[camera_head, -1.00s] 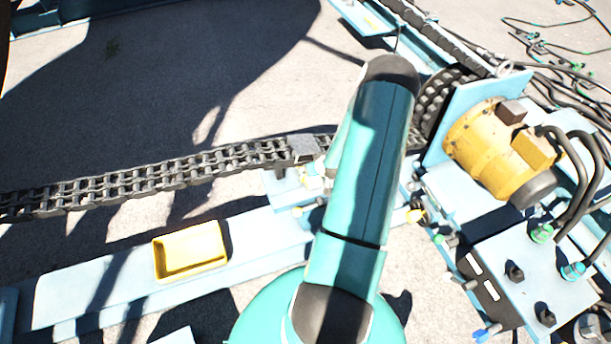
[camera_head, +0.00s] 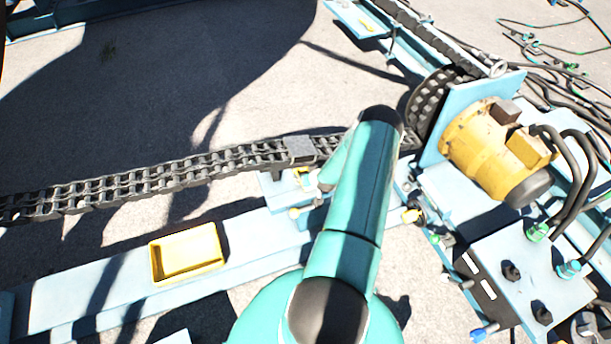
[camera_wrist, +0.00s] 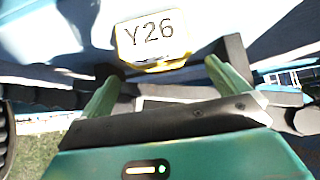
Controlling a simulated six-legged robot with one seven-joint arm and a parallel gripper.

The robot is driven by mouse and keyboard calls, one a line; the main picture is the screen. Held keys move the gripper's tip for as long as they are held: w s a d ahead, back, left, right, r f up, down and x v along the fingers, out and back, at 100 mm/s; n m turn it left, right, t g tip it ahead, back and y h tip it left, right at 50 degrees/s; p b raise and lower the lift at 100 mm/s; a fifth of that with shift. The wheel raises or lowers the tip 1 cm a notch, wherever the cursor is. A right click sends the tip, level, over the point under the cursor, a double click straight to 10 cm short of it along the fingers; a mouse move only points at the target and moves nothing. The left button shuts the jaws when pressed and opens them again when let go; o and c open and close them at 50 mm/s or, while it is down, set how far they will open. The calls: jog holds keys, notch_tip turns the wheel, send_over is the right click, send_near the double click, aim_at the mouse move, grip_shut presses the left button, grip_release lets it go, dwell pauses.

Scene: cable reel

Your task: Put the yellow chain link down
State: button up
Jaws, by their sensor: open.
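The yellow chain link (camera_wrist: 165,66) shows in the wrist view with a white face marked Y26. It lies on a pale blue surface, just beyond my gripper (camera_wrist: 158,74). The two green fingers are spread apart, with nothing clamped between them, and the link sits past their tips. In the head view a small yellow piece (camera_head: 301,173) rests on the pale blue bracket by the chain, left of my arm. I cannot tell for sure that it is the same link.
A dark roller chain (camera_head: 130,185) with a grey block (camera_head: 300,149) runs to a sprocket (camera_head: 433,98). A yellow tray (camera_head: 187,254) sits on the pale blue beam (camera_head: 80,290). A yellow motor (camera_head: 490,150) and hoses stand on the right.

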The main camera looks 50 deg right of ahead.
jog(key=x, duration=0.4)
jog(key=shift+w+f, duration=0.15)
jog(key=shift+f, duration=0.1)
jog(key=c, duration=1.3)
jog(key=shift+w+r, duration=0.1)
jog(key=shift+r, duration=0.05)
